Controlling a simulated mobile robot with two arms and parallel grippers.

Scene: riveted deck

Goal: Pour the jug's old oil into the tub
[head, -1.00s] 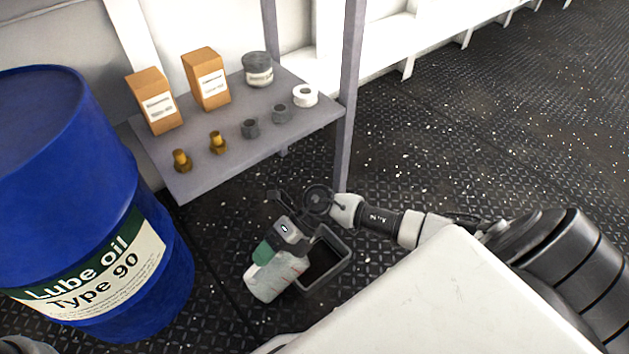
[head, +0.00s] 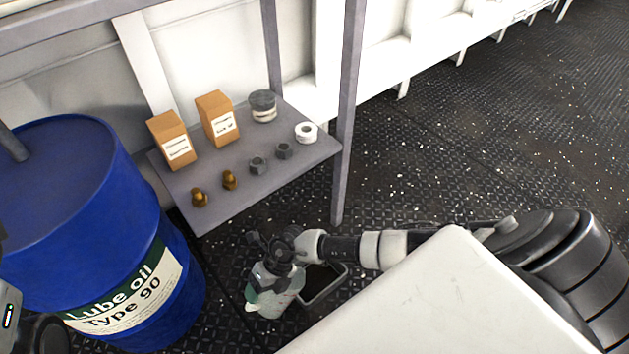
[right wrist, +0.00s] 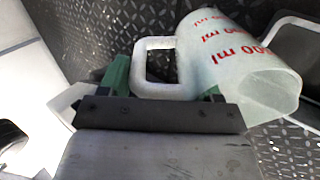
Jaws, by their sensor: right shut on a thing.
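The jug (head: 270,300) is pale and translucent with red ml marks, and it is beside the tub on its left in the head view. My right gripper (head: 275,268) is shut on its handle; the right wrist view shows the handle between the green fingers (right wrist: 165,84) and the jug body (right wrist: 238,62). I cannot tell the jug's exact tilt or see oil in it. The tub (head: 341,285) is a dark open tray with a grey rim on the floor, partly behind my arm. My left gripper (head: 10,308) shows only in part at the left edge; its fingers are unclear.
A blue lube oil drum (head: 120,225) stands at the left. A low grey shelf (head: 215,202) holds boxes, a can, a tape roll, nuts and bolts; its leg (head: 344,150) rises behind the tub. Open deck (head: 470,160) lies to the right.

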